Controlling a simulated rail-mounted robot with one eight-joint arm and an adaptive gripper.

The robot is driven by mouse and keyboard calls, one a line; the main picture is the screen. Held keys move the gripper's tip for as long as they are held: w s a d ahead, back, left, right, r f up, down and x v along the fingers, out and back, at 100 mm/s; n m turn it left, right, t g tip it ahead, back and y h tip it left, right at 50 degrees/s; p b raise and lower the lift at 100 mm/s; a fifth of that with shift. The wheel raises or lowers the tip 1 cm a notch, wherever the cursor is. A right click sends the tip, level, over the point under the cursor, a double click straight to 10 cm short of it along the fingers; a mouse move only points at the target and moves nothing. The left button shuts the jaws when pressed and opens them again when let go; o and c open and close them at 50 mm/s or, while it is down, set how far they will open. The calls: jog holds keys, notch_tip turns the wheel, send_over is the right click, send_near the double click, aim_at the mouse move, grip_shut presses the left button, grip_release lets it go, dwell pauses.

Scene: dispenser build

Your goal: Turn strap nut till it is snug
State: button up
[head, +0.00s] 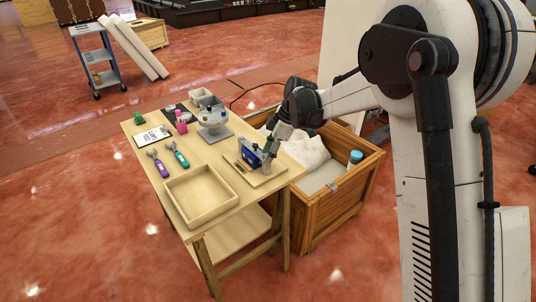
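A strap nut cannot be made out at this size. Any strap around the blue part is also too small to see or hidden by the gripper.
An empty wooden tray (172,203) lies at the front of the table. A grey stand (215,136) is behind.

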grip_shut()
